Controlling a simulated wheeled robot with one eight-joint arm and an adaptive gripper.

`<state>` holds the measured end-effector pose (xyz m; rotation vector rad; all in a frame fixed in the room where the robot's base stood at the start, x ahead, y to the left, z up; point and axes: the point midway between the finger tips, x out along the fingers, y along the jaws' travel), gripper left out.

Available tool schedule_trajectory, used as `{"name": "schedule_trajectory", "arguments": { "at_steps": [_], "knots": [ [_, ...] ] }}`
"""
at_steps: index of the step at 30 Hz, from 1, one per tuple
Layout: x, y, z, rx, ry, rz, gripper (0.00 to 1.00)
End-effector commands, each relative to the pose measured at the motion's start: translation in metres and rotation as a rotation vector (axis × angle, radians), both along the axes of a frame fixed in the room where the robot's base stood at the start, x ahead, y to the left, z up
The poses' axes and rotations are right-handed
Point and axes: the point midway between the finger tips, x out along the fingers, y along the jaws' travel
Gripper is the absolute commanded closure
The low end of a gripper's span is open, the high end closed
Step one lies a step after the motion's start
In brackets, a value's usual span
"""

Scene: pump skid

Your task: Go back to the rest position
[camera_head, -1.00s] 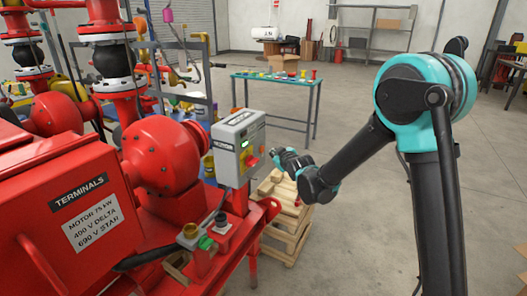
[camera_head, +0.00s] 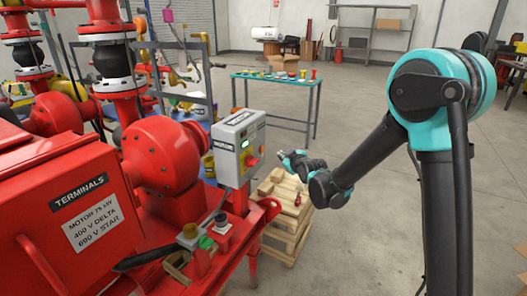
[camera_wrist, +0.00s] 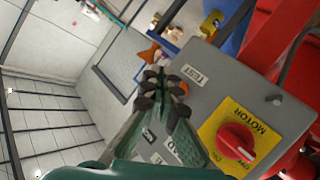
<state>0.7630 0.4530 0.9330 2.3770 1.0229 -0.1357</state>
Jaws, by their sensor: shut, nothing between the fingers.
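My gripper (camera_head: 290,158) is to the right of the grey motor control box (camera_head: 237,147) in the head view, apart from it, with wooden pallets below and behind. In the wrist view my gripper (camera_wrist: 163,95) has its dark fingertips together and nothing held between them. The grey box (camera_wrist: 235,95) lies to the right there, with a red rotary knob (camera_wrist: 236,141) on a yellow MOTOR plate. My arm reaches in from the right side of the head view.
Red pump pipework and a red terminal box (camera_head: 75,200) fill the left. Stacked wooden pallets (camera_head: 287,215) stand right of the skid. A green-edged table (camera_head: 275,80) with small items stands behind. Open concrete floor lies on the right.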

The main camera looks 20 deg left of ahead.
Motion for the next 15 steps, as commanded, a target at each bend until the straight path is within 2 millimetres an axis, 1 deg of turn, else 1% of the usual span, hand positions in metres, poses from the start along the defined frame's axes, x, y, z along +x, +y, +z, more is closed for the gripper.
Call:
{"name": "schedule_trajectory", "arguments": {
  "at_steps": [8,10,11,13,14,15],
  "knots": [
    [0.000,-0.001,0.000,-0.001,0.001,0.000,1.00],
    [0.001,-0.007,0.000,-0.002,0.009,-0.009,1.00],
    [0.002,-0.013,0.001,-0.005,0.018,-0.017,1.00],
    [0.004,-0.036,0.001,-0.013,0.050,-0.048,1.00],
    [0.005,-0.050,0.000,-0.018,0.070,-0.066,1.00],
    [0.006,-0.071,0.000,-0.024,0.101,-0.096,1.00]
  ]
}}
